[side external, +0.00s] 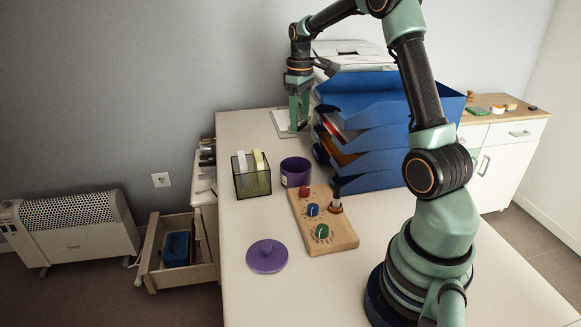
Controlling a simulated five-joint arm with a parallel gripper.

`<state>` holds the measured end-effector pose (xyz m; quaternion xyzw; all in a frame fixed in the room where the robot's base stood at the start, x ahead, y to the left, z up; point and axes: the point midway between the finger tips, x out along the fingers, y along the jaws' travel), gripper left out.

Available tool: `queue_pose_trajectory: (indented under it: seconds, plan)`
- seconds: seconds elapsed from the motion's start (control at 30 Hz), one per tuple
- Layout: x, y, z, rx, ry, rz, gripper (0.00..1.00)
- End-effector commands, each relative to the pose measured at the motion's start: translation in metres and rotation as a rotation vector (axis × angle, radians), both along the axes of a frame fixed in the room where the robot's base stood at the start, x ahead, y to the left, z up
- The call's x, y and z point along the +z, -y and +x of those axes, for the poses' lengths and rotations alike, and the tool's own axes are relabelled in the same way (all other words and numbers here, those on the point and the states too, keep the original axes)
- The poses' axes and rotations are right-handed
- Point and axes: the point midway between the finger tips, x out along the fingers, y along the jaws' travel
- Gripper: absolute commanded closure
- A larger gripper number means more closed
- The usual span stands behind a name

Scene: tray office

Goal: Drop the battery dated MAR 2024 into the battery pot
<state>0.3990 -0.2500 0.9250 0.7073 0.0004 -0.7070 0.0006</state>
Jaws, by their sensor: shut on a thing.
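My gripper (298,122) is at the back of the desk, pointing down beside the left side of the blue tray stack. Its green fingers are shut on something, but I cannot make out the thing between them. A purple round pot (295,180) stands open in front of the gripper and apart from it; it looks like the battery pot. No battery or date marking can be made out in this view.
A black mesh holder (252,184) with cards stands left of the pot. A wooden board with coloured knobs (340,232) lies in front. Stacked blue trays (375,158) and a printer (345,55) stand behind. An open drawer (178,262) is at left.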

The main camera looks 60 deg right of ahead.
Motion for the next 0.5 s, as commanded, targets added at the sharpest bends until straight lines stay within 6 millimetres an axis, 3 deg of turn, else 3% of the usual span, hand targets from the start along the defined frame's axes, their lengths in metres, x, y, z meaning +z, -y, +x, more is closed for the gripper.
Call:
queue_pose_trajectory:
  seconds: [0.5]
  plan:
    - [-0.049,0.001,0.0,0.0,-0.002,0.002,0.98]
